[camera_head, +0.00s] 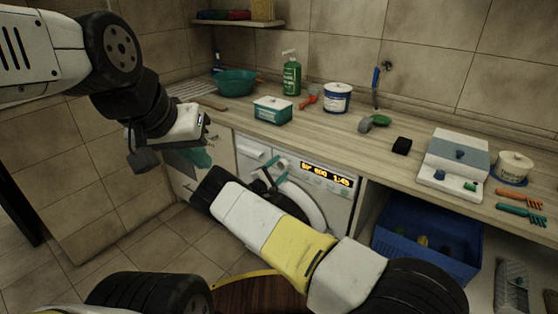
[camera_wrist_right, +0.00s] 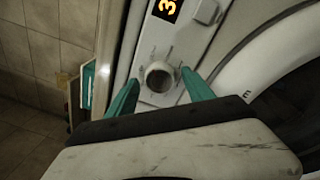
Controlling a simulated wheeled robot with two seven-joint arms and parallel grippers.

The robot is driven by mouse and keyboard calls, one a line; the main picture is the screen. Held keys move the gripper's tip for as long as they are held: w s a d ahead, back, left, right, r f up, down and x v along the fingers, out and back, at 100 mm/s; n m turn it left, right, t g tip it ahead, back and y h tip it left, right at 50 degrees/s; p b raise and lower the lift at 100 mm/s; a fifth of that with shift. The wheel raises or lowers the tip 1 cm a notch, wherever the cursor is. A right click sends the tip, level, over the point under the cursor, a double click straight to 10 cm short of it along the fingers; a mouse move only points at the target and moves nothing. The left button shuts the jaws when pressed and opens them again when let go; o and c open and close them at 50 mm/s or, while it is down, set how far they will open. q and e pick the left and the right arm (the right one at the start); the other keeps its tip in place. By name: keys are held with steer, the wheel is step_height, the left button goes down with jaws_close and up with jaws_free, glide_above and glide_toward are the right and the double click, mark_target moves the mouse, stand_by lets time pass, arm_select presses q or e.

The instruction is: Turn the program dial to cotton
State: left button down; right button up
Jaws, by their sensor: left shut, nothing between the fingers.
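The washing machine (camera_head: 337,204) stands under the counter, with a lit amber display (camera_head: 327,175). In the right wrist view its round program dial (camera_wrist_right: 158,78) sits on the light panel, with small marks around it that are too small to read. My right gripper (camera_head: 270,170) is open at the panel. In its wrist view the two teal fingers (camera_wrist_right: 160,92) lie on either side of the dial, with visible gaps. In the head view the dial is hard to make out behind the fingers. My left gripper (camera_head: 196,148) is shut and empty, left of the machine.
The counter above holds a teal box (camera_head: 272,110), a green bottle (camera_head: 291,73), a white tub (camera_head: 337,97) and a teal bowl (camera_head: 237,82). A blue crate (camera_head: 428,249) stands under the counter at right. The machine's round door (camera_wrist_right: 275,88) lies beside the panel.

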steer(key=shift+s, duration=0.1)
steer(key=v, duration=0.7)
steer(key=shift+s+a, duration=0.25)
steer(key=shift+s, duration=0.05)
